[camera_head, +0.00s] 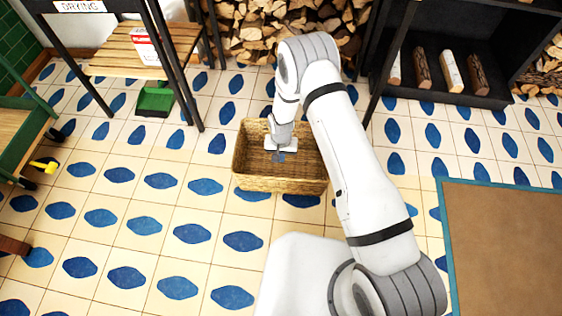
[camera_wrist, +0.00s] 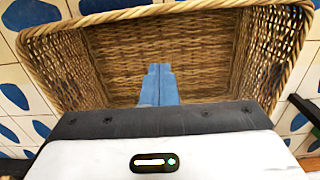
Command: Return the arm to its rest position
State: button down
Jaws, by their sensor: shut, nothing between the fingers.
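My gripper (camera_head: 281,156) points down over the wicker basket (camera_head: 283,185) on the tiled floor. In the wrist view the two blue fingers (camera_wrist: 158,84) are closed together with nothing between them, in front of the basket's woven wall (camera_wrist: 205,50). My white arm is bent over, reaching from the lower right of the head view to the basket. The part of the basket behind my arm is hidden. No object shows in the visible part of the basket.
A wooden drying rack (camera_head: 150,45) stands at the upper left, with a green dustpan (camera_head: 155,100) below. A black shelf (camera_head: 455,95) with logs is at the upper right. A brown mat (camera_head: 510,250) lies at right. The floor left of the basket is clear.

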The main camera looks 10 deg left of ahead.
jog(key=shift+r, duration=0.8)
